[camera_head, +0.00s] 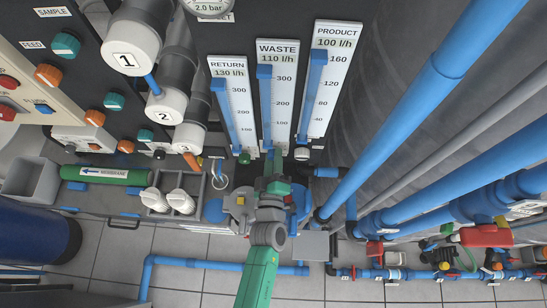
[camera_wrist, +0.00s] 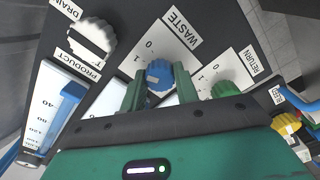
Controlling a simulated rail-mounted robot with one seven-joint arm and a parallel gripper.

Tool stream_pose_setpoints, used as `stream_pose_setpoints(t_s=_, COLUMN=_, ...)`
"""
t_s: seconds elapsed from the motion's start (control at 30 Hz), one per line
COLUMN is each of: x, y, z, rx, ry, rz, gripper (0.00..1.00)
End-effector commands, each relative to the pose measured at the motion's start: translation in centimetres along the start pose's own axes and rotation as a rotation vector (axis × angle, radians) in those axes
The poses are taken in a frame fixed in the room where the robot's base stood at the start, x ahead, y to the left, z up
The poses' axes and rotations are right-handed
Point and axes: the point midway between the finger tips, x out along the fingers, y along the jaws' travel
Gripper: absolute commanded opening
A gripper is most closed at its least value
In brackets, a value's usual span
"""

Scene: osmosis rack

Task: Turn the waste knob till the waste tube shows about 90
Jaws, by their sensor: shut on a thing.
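The waste tube panel (camera_head: 285,110) in the head view reads "WASTE 110 l/h", and a blue column (camera_head: 266,105) rises along its scale. The blue waste knob (camera_wrist: 159,74) is in the wrist view, on a white plate with a dial marked 0 and 1, beside the WASTE label (camera_wrist: 181,29). My gripper (camera_wrist: 160,88) has one green finger on each side of this knob and is shut on it. In the head view my gripper (camera_head: 275,165) is at the foot of the waste tube and hides the knob.
The return panel (camera_head: 237,120) reads 130 l/h and the product panel (camera_head: 338,75) reads 100 l/h. In the wrist view the green return knob (camera_wrist: 224,89) is close right of my fingers, and a white knob (camera_wrist: 92,37) is at upper left. Blue pipes (camera_head: 420,105) run at right.

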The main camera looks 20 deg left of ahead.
Motion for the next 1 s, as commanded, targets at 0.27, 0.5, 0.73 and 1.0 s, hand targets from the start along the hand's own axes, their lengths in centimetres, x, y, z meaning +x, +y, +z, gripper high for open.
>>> stream_pose_setpoints(t_s=0.27, x=0.0, y=0.1, z=-0.1, rx=-0.001, ry=0.002, rz=0.002, gripper=0.34)
stream_pose_setpoints(t_s=0.5, x=0.0, y=0.0, z=0.0, rx=-0.001, ry=0.001, rz=0.001, gripper=0.52)
stream_pose_setpoints(t_s=0.73, x=0.0, y=1.2, z=-0.8, rx=-0.002, ry=0.002, rz=0.001, gripper=0.52)
stream_pose_setpoints(t_s=1.0, x=-5.0, y=3.0, z=-2.5, rx=0.0, ry=-0.002, rz=-0.001, gripper=0.52)
